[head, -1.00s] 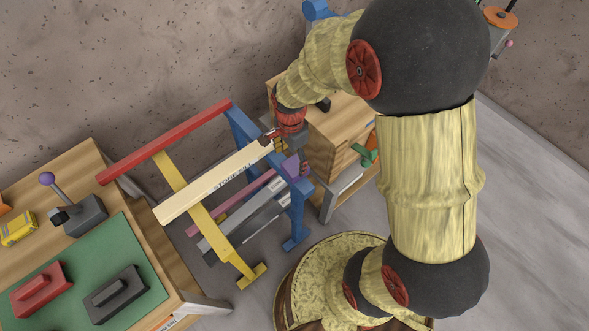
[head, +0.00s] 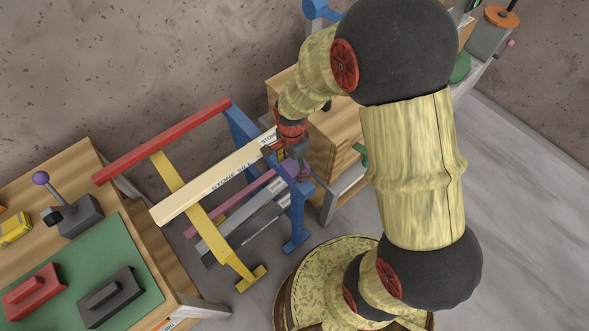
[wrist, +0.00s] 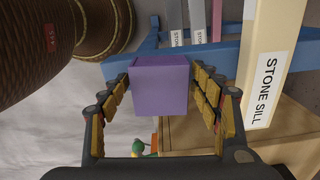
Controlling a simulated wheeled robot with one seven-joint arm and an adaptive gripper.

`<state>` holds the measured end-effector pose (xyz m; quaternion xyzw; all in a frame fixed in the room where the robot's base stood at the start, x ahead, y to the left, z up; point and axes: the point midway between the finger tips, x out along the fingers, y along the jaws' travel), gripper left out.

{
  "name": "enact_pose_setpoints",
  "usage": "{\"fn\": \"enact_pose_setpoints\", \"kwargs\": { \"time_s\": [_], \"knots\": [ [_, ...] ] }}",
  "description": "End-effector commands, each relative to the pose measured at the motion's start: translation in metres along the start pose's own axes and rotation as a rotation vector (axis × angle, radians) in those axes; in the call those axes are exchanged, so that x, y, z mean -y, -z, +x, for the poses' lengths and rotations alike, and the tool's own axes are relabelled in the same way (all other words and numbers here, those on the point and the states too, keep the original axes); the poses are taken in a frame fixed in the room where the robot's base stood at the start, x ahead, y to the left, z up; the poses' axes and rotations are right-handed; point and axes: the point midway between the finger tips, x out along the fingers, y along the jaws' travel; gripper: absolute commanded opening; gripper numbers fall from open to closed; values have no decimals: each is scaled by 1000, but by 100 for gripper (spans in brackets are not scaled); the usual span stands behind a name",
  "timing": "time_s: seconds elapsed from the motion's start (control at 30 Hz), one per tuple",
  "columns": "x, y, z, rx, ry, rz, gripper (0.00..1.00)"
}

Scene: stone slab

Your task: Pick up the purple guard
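The purple guard (wrist: 160,86) is a block-shaped piece between the two fingers of my gripper (wrist: 161,82) in the wrist view. The fingers stand on either side of it, with a narrow gap showing on each side. My gripper is open. In the head view my gripper (head: 297,154) points down at the right end of the rack, by the blue frame.
The cream stone sill (head: 213,180) lies on the rack right beside my gripper; the wrist view also shows it (wrist: 266,85). The rack's blue frame (head: 297,215) is close below. A wooden cabinet (head: 333,135) stands just right. A green-topped bench (head: 85,270) is at left.

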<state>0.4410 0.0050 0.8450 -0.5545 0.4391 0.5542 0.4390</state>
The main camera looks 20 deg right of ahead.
Motion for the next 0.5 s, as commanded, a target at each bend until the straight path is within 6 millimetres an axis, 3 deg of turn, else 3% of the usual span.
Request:
{"fn": "enact_pose_setpoints", "kwargs": {
  "time_s": [0.5],
  "knots": [
    [0, 0, 0, 0, -1, 0, 32]
  ]
}}
